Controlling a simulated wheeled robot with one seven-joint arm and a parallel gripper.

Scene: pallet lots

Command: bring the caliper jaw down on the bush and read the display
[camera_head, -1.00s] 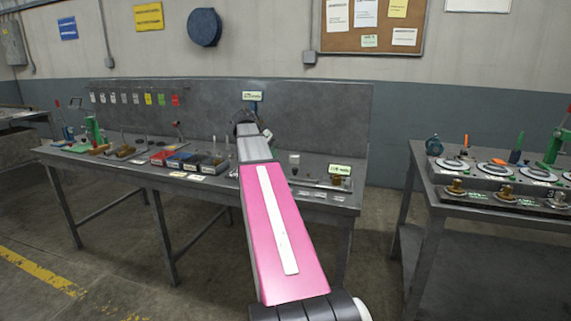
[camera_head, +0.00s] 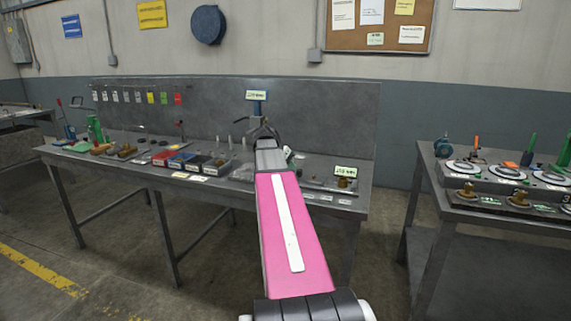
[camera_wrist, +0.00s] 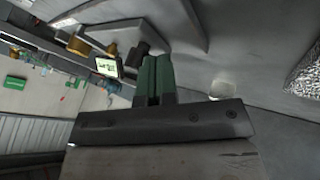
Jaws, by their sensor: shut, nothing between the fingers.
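My gripper (camera_wrist: 155,62) has green fingers that are pressed together and empty in the wrist view. In the head view my arm reaches over the right half of the bench and mostly hides the gripper. A small lit display (camera_head: 346,170) stands at the bench's right end; it also shows in the wrist view (camera_wrist: 107,67), left of the fingers. A brass piece (camera_head: 344,183), likely the bush, sits just below that display in the head view. I cannot make out the caliper jaw or whether it touches the brass piece. The display's figures are too small to read surely.
The bench (camera_head: 225,200) carries a red bin (camera_head: 163,157), other small bins and several loose parts left of my arm. A second display (camera_head: 256,95) stands on a post behind my wrist. Another bench (camera_head: 440,208) with round dials stands at right, across a floor gap.

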